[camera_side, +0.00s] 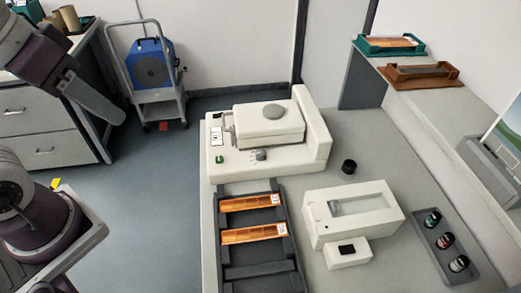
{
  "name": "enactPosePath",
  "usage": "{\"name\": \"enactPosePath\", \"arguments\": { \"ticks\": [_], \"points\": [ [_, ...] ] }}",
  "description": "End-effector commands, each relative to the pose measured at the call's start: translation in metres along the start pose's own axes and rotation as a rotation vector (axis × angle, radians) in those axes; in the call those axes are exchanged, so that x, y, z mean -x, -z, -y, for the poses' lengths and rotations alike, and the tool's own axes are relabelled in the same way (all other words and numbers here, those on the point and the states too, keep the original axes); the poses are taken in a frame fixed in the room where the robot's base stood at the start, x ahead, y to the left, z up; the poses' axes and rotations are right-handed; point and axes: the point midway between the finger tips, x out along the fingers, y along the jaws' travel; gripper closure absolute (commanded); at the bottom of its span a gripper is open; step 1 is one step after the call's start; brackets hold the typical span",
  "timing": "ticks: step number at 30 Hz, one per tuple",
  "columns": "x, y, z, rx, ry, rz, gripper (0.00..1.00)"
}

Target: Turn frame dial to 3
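A white printer (257,168) stands at the back of the grey bench. A small grey dial (261,155) sits on its front ledge with faint marks beside it; its setting is too small to read. A larger round grey knob (274,113) is on the raised top block. A green button (219,159) and a small display (216,133) are left of the dial. A dark grey end piece of my arm, seemingly my gripper (95,98), hangs at the upper left, well away from the printer. Its fingers cannot be made out.
A dark rack (262,271) with two orange film strips (254,234) lies in front of the printer. A white box device (352,213), black knob-like piece (349,166) and bottle tray (463,270) are to the right. Floor separates my arm from the bench.

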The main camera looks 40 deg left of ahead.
Motion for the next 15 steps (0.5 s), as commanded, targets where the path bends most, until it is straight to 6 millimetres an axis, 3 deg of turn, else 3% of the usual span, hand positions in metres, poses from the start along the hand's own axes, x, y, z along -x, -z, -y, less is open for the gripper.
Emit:
{"name": "enactPosePath", "arguments": {
  "ticks": [2,5,8,9,12,15],
  "points": [
    [-0.012,0.034,-0.014,0.156,-0.060,0.098,0.64],
    [-0.048,0.084,-0.032,0.420,-0.084,0.231,0.64],
    [-0.105,0.124,-0.048,0.670,-0.028,0.334,0.64],
    [-0.133,0.136,-0.053,0.762,0.014,0.360,0.64],
    [-0.205,0.155,-0.064,0.953,0.134,0.383,0.64],
    [-0.265,0.160,-0.071,1.076,0.241,0.360,0.64]
  ]
}}
